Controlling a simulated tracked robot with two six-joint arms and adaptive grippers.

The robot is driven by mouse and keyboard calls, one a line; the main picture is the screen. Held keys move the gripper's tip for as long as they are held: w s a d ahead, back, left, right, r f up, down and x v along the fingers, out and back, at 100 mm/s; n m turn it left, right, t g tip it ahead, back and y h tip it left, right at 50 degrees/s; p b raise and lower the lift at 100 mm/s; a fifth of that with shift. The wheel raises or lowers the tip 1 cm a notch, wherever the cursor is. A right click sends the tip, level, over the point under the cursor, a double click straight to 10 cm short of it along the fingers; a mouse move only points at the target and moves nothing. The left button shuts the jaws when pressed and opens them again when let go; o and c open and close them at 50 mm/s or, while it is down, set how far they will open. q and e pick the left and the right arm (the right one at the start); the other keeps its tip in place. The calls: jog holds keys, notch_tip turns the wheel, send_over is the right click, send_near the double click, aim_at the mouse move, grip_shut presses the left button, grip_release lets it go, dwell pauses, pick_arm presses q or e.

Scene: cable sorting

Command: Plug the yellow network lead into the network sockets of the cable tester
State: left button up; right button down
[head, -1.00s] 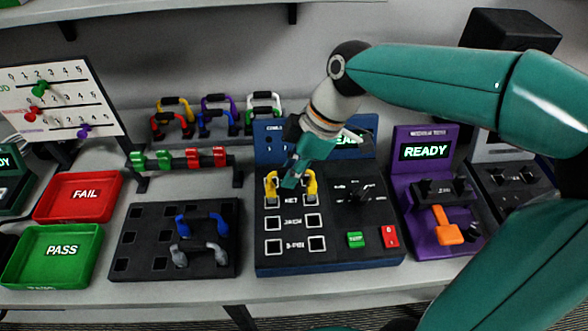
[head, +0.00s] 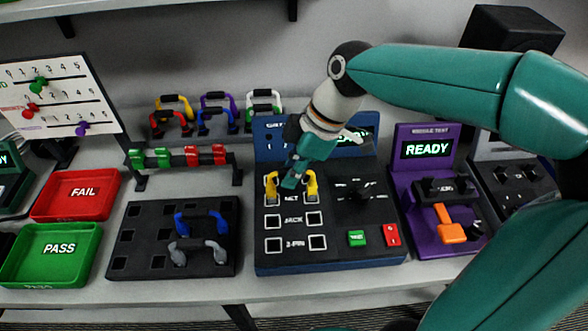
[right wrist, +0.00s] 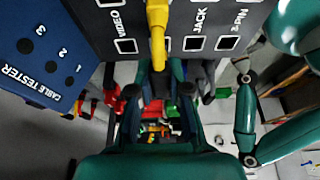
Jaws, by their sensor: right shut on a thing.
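The blue cable tester (head: 330,263) stands in the middle of the bench, with rows of sockets marked NET, JACK and 3-PIN. The yellow network lead (head: 312,187) is upright at the NET row, one end at each of its two sockets. Whether the ends are fully seated cannot be told. My right gripper (head: 291,179) is shut on the middle of the lead and hides it. In the right wrist view the yellow lead (right wrist: 158,40) runs from the panel down between the fingers.
A black board (head: 130,245) left of the tester holds a blue lead (head: 200,220) and a grey lead (head: 200,250). Red FAIL (head: 75,208) and green PASS (head: 20,278) trays lie further left. A purple tester (head: 425,215) stands close on the right. More leads (head: 215,110) stand behind.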

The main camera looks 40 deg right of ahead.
jog(key=shift+f+b, duration=0.45)
jog(key=shift+b, duration=0.1)
dwell(0.9)
jog(key=shift+c, duration=2.4)
grip_release()
jog(key=shift+r+p, duration=3.1)
jog(key=shift+r, duration=0.95)
